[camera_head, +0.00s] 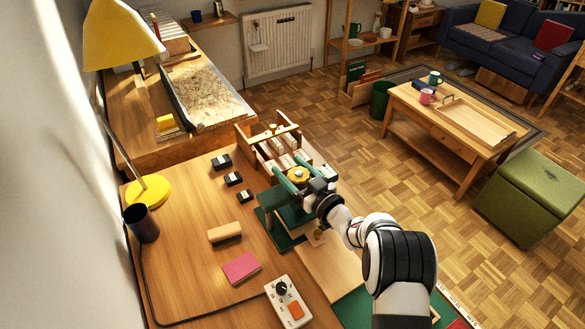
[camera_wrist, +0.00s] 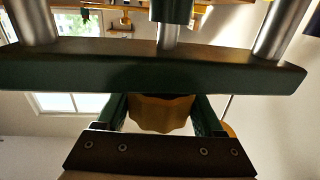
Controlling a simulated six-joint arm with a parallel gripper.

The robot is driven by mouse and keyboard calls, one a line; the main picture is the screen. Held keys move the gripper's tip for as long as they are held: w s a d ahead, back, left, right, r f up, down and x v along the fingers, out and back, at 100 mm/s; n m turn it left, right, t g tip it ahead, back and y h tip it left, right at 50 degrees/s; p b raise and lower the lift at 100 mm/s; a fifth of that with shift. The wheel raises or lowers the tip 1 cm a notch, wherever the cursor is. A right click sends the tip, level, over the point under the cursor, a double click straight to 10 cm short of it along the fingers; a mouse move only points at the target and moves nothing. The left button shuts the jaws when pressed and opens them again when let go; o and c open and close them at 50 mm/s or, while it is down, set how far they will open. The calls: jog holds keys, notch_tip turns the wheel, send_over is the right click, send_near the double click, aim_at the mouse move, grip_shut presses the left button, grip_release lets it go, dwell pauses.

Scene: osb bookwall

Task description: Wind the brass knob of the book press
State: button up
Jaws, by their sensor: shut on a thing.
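The green book press (camera_head: 270,222) stands on the wooden desk in the head view. Its brass knob (camera_head: 298,174) is at the top of the press. My gripper (camera_head: 291,169) is at the knob, with a green finger on either side, shut on it. In the wrist view the scalloped brass knob (camera_wrist: 160,114) sits between the two fingers. The dark green crossbar (camera_wrist: 140,70) of the press spans the picture beyond the knob, with a metal post near each end and a central screw. Contact faces are partly hidden.
A wooden rack of books (camera_head: 268,146) stands close behind the press. Small dark blocks (camera_head: 233,179), a brush-like block (camera_head: 225,232), a pink pad (camera_head: 241,268) and a control box (camera_head: 288,302) lie on the desk. A yellow lamp (camera_head: 150,191) and dark cup (camera_head: 141,222) stand at left.

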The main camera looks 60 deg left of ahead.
dwell(0.5)
jog(key=o, duration=1.4)
jog(key=d, duration=0.5)
jog(key=w+d, duration=0.1)
jog(key=d, duration=0.9)
jog(key=shift+w+d, duration=0.35)
jog(key=shift+w, duration=0.05)
